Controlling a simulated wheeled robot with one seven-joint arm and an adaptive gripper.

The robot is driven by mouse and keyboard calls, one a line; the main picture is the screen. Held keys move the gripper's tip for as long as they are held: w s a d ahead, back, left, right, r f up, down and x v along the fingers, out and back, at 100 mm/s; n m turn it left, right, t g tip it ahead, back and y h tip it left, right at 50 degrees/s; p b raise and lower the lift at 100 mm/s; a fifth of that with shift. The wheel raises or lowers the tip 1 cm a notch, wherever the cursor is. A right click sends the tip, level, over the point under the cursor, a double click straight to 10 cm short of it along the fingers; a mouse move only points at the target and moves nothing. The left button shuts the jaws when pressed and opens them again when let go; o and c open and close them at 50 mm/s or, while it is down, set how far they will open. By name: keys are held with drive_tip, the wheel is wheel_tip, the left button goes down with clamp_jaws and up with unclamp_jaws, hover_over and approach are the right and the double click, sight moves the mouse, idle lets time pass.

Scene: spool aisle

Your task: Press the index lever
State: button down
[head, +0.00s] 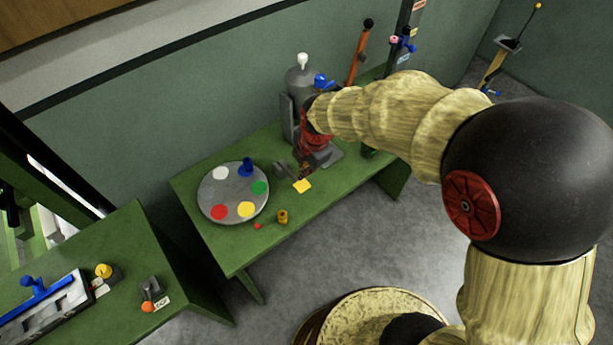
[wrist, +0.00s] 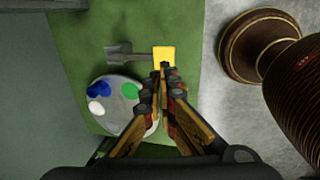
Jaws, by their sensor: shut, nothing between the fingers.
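A yellow square pad (head: 302,186) stands out beside a small grey bracket (head: 282,170) on the green bench; it looks like the index lever, though no label is readable. The pad also shows in the wrist view (wrist: 163,53), at the end of the grey piece (wrist: 122,51). My gripper (head: 305,174) is shut and empty and points down. In the wrist view its fingertips (wrist: 164,68) overlap the near edge of the pad. I cannot tell whether they touch it or hover above.
A round grey disc (head: 233,204) with coloured spots and a blue knob lies left of the pad. A small yellow peg (head: 283,217) stands near the bench's front edge. A grey cylinder (head: 300,80) stands behind my gripper. Another green bench (head: 120,240) is at lower left.

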drive_tip(key=v, duration=0.5)
drive_tip(key=shift+w+r+p, duration=0.1)
drive_tip(key=shift+w+p, duration=0.1)
drive_tip(key=shift+p, duration=0.1)
idle(0.5)
drive_tip(key=s+d+r+m+t+b, duration=0.1)
drive_tip(key=s+d+r+m, duration=0.6)
drive_tip(key=m, duration=0.5)
drive_tip(key=s+d+r+m+t+h+b, duration=0.1)
drive_tip(key=s+d+r+m+t, duration=0.1)
drive_tip(key=s+d+r+m, duration=0.5)
drive_tip(key=s+d+m, duration=0.1)
drive_tip(key=s+m, duration=0.4)
drive_tip(key=shift+d+m+t+b, duration=0.25)
drive_tip(key=shift+m+t+b, duration=0.05)
drive_tip(key=shift+m+b, duration=0.1)
